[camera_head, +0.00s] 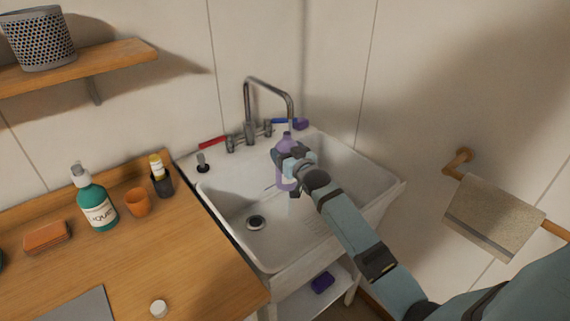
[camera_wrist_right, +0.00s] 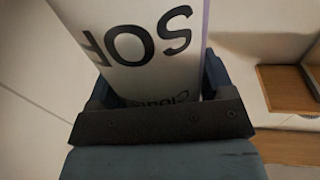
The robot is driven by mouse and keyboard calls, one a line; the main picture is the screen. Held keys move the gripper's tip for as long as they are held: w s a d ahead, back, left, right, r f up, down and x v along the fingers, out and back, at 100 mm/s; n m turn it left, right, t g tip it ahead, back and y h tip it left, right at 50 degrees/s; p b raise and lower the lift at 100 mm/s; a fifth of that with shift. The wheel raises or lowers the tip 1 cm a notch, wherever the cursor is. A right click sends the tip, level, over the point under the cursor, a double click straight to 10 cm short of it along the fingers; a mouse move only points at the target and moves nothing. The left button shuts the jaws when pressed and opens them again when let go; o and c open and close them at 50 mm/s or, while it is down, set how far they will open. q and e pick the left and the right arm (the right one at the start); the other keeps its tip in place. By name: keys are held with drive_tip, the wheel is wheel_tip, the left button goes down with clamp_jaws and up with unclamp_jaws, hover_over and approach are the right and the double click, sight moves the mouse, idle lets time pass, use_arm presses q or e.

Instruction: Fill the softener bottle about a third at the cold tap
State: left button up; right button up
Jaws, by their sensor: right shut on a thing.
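The softener bottle (camera_head: 286,143), lilac with a pale label, is in the head view over the sink, under the end of the tap spout (camera_head: 291,108). My right gripper (camera_head: 290,160) is shut around its body. In the right wrist view, the bottle (camera_wrist_right: 130,35) stands between the fingers, with "SOF" on its label. The cold tap has a blue handle (camera_head: 284,121); the hot tap has a red handle (camera_head: 212,142). A pale streak shows between spout and bottle; I cannot tell whether it is water. The level inside is not visible. My left gripper is out of view.
The white sink (camera_head: 235,190) has an open-looking drain (camera_head: 256,223). A green pump bottle (camera_head: 95,199), an orange cup (camera_head: 137,202) and a black holder (camera_head: 161,182) stand on the wooden counter (camera_head: 190,246). A towel (camera_head: 492,217) hangs right.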

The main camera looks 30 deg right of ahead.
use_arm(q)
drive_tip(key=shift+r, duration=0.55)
use_arm(e)
drive_tip(key=shift+s+a, duration=0.5)
drive_tip(key=shift+a, duration=0.15)
drive_tip(key=shift+s+a+r+p, duration=0.15)
drive_tip(key=shift+a+r+p, duration=0.15)
drive_tip(key=shift+r+p, duration=0.55)
use_arm(q)
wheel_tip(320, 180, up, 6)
drive_tip(key=p, duration=0.6)
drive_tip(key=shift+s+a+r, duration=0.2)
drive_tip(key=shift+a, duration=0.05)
use_arm(e)
drive_tip(key=s+a+r, duration=0.2)
drive_tip(key=a+r, duration=0.1)
drive_tip(key=r, duration=0.1)
drive_tip(key=shift+s+a+r, duration=0.2)
drive_tip(key=shift+s, duration=0.1)
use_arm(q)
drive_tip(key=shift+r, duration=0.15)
